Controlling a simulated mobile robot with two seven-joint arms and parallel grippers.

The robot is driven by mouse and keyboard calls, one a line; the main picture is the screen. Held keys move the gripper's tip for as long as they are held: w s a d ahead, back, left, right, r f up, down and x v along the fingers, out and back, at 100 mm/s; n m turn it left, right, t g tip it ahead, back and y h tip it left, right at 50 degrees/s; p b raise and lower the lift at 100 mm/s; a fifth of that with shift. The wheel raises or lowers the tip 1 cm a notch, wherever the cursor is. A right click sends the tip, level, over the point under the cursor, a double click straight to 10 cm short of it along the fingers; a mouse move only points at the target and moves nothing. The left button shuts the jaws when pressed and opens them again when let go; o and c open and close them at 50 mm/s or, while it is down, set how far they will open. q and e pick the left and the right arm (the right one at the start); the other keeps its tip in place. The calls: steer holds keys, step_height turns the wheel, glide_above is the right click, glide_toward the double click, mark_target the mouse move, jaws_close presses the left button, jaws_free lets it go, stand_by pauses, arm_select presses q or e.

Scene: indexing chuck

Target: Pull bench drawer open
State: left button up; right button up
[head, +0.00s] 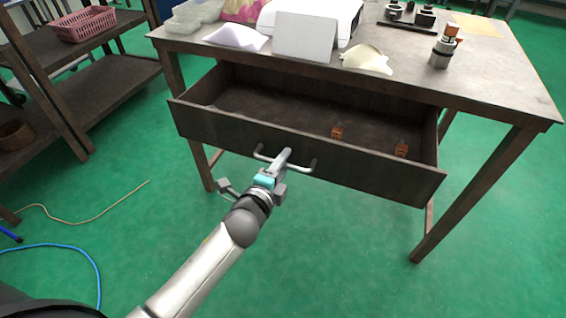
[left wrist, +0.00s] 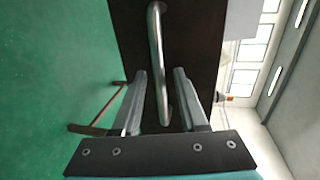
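The bench drawer (head: 300,152) is pulled well out from under the dark bench top (head: 500,80), with its inside showing. A metal bar handle (head: 301,168) runs across its front and also shows in the left wrist view (left wrist: 155,50). My left gripper (head: 284,157) is at the middle of the handle. In the left wrist view its two fingers (left wrist: 160,75) stand apart, one on each side of the bar, with visible gaps beside it. My right gripper is in neither view.
Two small orange-and-dark items, one an orange block (head: 337,132), lie in the drawer. The bench top holds a grey panel (head: 305,36), a white box and a cylindrical part (head: 441,52). A shelf with a pink basket (head: 88,24) stands left. Hoses lie on the green floor.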

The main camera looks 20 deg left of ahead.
arm_select(q)
steer(key=p+v, duration=0.2)
steer(key=v, duration=1.3)
steer(key=shift+p, duration=0.35)
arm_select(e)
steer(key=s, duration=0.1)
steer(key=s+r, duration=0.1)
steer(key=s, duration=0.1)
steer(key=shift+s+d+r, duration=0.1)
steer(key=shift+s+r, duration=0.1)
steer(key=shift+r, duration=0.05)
arm_select(q)
steer(key=shift+s, duration=0.1)
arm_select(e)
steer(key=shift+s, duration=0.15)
